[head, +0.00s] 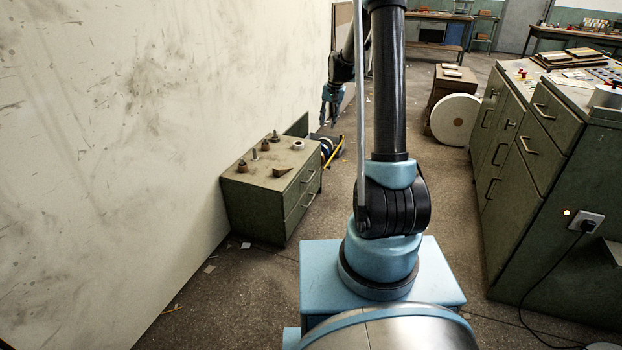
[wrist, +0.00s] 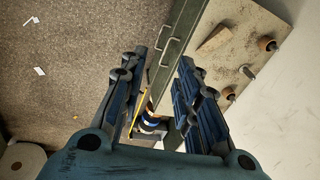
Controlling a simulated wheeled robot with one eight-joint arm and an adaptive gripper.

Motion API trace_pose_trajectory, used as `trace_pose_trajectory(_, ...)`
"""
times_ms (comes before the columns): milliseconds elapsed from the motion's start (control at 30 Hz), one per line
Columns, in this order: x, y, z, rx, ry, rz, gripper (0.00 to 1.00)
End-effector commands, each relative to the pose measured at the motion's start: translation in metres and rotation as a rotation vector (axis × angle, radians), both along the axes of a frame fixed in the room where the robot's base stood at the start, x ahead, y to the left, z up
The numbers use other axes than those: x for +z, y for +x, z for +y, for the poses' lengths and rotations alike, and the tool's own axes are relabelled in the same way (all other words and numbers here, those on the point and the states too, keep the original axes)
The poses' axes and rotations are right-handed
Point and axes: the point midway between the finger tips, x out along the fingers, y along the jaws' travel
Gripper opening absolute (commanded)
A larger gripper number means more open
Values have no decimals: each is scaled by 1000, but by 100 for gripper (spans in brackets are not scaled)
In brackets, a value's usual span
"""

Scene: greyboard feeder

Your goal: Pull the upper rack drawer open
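The rack is a low green cabinet (head: 262,210) against the wall, with two drawers facing right. The upper drawer (head: 298,189) looks shut, and its pale bar handle (head: 308,176) sits just below the top edge. In the wrist view that handle (wrist: 171,52) lies beyond the fingertips, beside the lower drawer's handle (wrist: 163,36). My gripper (head: 330,117) hangs above and past the far end of the rack.
Several small brown parts and a white ring (head: 298,145) stand on the rack top. A roll and yellow strip (head: 338,150) lie on the floor behind it. A large green control cabinet (head: 548,150) stands right. The floor before the drawers is clear.

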Motion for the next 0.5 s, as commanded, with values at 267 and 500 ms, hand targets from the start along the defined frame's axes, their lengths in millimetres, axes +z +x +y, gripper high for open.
trace_pose_trajectory(267, -64, 56, 13, -37, 22, 18, 30)
trace_pose_trajectory(500, -126, 94, 24, -69, 39, 34, 30)
